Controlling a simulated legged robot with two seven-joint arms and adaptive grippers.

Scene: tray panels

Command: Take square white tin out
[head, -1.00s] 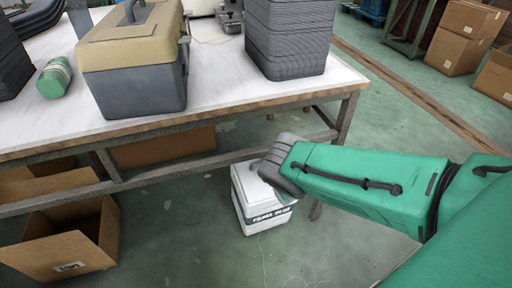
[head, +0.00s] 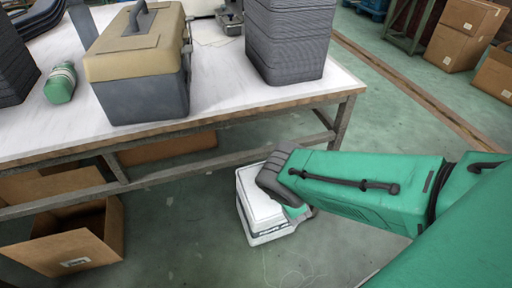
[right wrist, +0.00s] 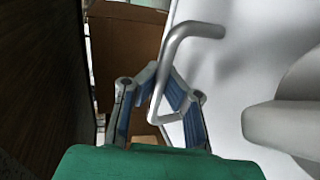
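The white tin (head: 262,205) is a square white box with a dark marked band. It stands on the floor beneath the table's front edge, slightly askew. My right gripper (head: 284,190) reaches down over its upper right side and hides part of its top. In the right wrist view the tin's pale surface (right wrist: 235,75) fills the right side, and its grey metal handle (right wrist: 172,50) passes between the fingers of my right gripper (right wrist: 160,72). The fingertips are drawn in close around the handle. My left gripper is not in view.
The table (head: 225,112) holds a tan and grey toolbox (head: 140,70), stacked dark trays (head: 288,40) and a green roll (head: 60,82). An open cardboard box (head: 75,245) stands on the floor at left. A table leg (head: 343,122) is close behind my right arm. Floor in front is clear.

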